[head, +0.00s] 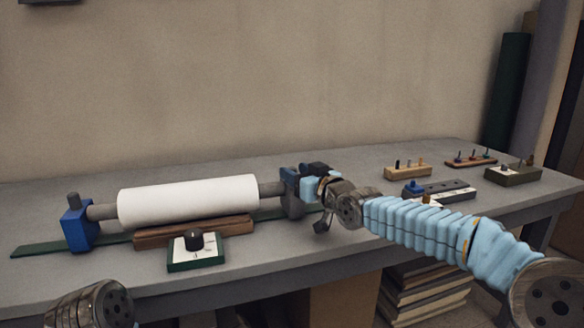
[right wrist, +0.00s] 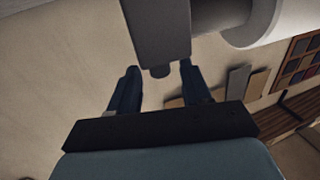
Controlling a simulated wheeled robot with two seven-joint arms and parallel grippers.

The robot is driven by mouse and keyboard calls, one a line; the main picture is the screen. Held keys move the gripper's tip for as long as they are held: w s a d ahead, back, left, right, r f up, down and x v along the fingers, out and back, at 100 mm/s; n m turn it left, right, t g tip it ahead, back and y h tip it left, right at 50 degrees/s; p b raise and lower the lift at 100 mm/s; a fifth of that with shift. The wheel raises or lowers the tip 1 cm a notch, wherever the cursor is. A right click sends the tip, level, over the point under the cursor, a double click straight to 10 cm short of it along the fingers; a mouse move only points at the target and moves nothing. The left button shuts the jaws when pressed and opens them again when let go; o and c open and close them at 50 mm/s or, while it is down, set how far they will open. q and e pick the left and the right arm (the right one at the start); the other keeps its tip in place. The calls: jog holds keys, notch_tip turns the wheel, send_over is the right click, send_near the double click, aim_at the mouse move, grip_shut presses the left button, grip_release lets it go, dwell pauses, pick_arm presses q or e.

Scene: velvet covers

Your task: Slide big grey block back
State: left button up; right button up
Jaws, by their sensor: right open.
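The big grey block (head: 293,205) stands at the right end of the white roll (head: 188,200), carrying the roll's grey shaft. My right gripper (head: 296,178) is at the block and hides its upper part in the head view. In the right wrist view the grey block (right wrist: 157,35) is in front of the gripper (right wrist: 159,78). Its near end, with a small rounded knob, lies between the two dark fingers. The fingers are open, with a visible gap on each side. Only a metal part of my left arm shows at the bottom left; its gripper is out of view.
A blue block (head: 77,225) holds the shaft's left end on a green strip (head: 45,248). A wooden cradle (head: 155,237) lies under the roll, with a green box with a black knob (head: 195,252) in front. Several small peg blocks (head: 407,171) stand at right.

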jog(key=shift+x, duration=1.25)
grip_shut()
